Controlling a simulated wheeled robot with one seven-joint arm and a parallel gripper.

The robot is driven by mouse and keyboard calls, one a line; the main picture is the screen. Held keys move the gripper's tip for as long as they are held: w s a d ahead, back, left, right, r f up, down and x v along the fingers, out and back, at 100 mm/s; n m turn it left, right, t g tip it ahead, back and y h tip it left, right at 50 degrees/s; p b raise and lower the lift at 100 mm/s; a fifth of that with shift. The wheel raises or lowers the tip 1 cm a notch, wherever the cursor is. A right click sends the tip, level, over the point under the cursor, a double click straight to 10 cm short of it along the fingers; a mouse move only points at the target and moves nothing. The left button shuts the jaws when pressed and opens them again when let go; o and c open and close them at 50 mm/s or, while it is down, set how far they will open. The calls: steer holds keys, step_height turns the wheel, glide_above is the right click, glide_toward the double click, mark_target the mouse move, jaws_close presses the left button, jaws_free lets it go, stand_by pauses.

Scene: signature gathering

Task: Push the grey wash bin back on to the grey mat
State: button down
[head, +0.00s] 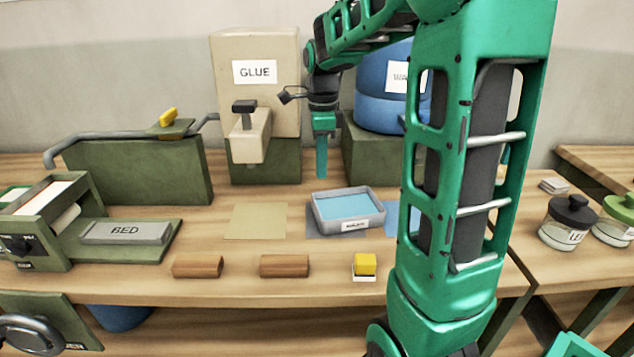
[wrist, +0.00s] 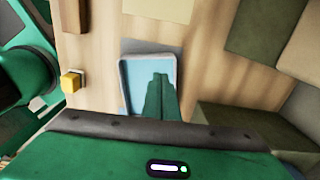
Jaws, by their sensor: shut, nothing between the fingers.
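The grey wash bin (head: 378,219) is a shallow tray with blue water inside and a white label on its front. It sits slightly turned on the bench, and also shows in the wrist view (wrist: 123,85). The grey mat (head: 314,226) shows as a strip along the bin's left side; the bin covers part of it and is offset to the right. The mat also shows beyond the bin in the wrist view (wrist: 158,45). My gripper (head: 321,174) is shut and empty, pointing down behind the bin's left part. In the wrist view its fingers (wrist: 162,78) overlap the bin; contact cannot be told.
A blue mat (head: 391,218) lies right of the bin, partly behind my arm. A tan mat (head: 258,221) lies to the left. A yellow block (head: 365,263) and wooden blocks (head: 284,266) stand in front. The glue dispenser (head: 280,110) and water barrel (head: 375,110) stand behind.

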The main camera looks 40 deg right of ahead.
mark_target(327, 216)
steer(key=s+d+f+n, duration=0.1)
steer(key=f, duration=0.2)
steer(key=s+f+n, duration=0.1)
steer(key=f, duration=0.3)
steer(key=s+d+f, duration=0.1)
steer(key=f, duration=0.3)
steer(key=shift+s+d+n, duration=0.25)
steer(key=shift+d+n, duration=0.05)
steer(key=shift+n, duration=0.1)
steer(key=shift+w+a+r, duration=0.1)
steer(key=shift+w+a, duration=0.15)
steer(key=shift+a, duration=0.35)
steer(key=shift+w+a+r, duration=0.1)
steer(key=shift+w+a, duration=0.1)
steer(key=shift+a, duration=0.35)
steer(key=shift+w+a, duration=0.25)
steer(key=shift+a, duration=0.45)
